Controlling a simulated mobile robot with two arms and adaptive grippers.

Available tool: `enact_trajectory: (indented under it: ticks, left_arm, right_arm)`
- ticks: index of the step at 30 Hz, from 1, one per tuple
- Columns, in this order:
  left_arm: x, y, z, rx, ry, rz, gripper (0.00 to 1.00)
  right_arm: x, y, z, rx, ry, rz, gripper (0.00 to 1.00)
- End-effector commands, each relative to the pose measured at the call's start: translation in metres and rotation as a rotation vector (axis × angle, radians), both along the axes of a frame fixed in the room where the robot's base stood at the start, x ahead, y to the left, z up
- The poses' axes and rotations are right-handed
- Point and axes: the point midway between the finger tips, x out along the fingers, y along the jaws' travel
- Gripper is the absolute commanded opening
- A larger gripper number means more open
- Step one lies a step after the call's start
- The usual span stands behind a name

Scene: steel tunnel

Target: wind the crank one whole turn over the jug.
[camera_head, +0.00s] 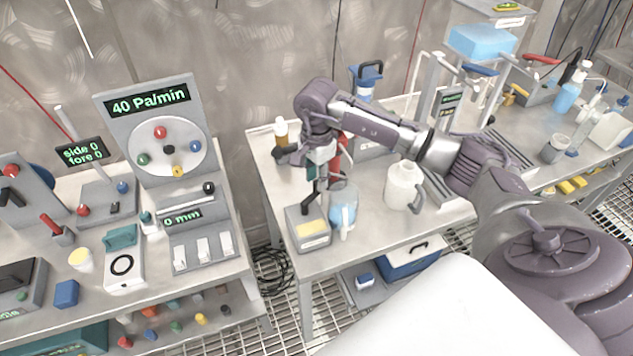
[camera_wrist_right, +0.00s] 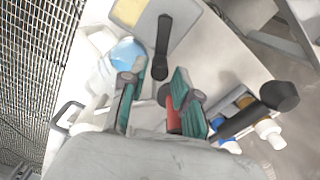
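My right gripper (camera_head: 318,168) reaches in from the right over the middle table. In the right wrist view its two teal-padded fingers (camera_wrist_right: 157,84) are apart with nothing clamped between them. A black crank-like lever (camera_wrist_right: 163,40) with a rounded end shows just beyond the fingertips, beside a grey box with a yellow panel (camera_wrist_right: 129,12). A second black arm with a thick knob (camera_wrist_right: 279,96) lies to the right of the fingers. A clear jug with blue liquid (camera_head: 343,210) stands beside the grey box (camera_head: 309,241). My left gripper is in neither view.
A white jug (camera_head: 403,187) stands right of the blue-filled jug. An amber bottle (camera_head: 281,132) is at the table's back left. A red part (camera_wrist_right: 173,116) lies close to one finger. A gap with black cable (camera_head: 273,272) separates the left bench.

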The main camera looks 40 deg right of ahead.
Motion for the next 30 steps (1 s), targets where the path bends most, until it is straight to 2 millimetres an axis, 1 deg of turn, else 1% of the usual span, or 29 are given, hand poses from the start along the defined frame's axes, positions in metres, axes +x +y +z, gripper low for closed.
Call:
enact_trajectory:
  ticks: [1, 6, 9, 13, 18, 27, 29, 30]
  left_arm:
    - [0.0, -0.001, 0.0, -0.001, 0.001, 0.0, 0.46]
    - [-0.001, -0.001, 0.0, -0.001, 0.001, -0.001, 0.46]
    - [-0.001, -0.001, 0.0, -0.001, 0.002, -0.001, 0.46]
    - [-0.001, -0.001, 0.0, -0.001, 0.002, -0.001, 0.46]
    - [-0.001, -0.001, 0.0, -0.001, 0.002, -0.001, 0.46]
    - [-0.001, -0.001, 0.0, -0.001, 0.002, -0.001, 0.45]
    - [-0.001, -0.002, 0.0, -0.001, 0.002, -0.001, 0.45]
    - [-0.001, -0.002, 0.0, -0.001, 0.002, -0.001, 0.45]
  right_arm:
    - [0.001, -0.001, 0.013, -0.001, -0.006, 0.001, 0.31]
    - [0.001, 0.0, 0.05, -0.001, -0.006, 0.001, 0.31]
    - [0.001, 0.0, 0.069, -0.001, -0.004, 0.001, 0.31]
    - [0.001, 0.0, 0.086, 0.0, -0.003, 0.001, 0.31]
    - [0.0, 0.0, 0.096, -0.001, -0.001, 0.0, 0.31]
    - [0.0, 0.001, 0.096, 0.002, -0.001, 0.001, 0.31]
    - [0.0, 0.007, 0.093, 0.022, -0.005, 0.005, 0.31]
    - [0.0, 0.016, 0.09, 0.051, -0.012, 0.01, 0.31]
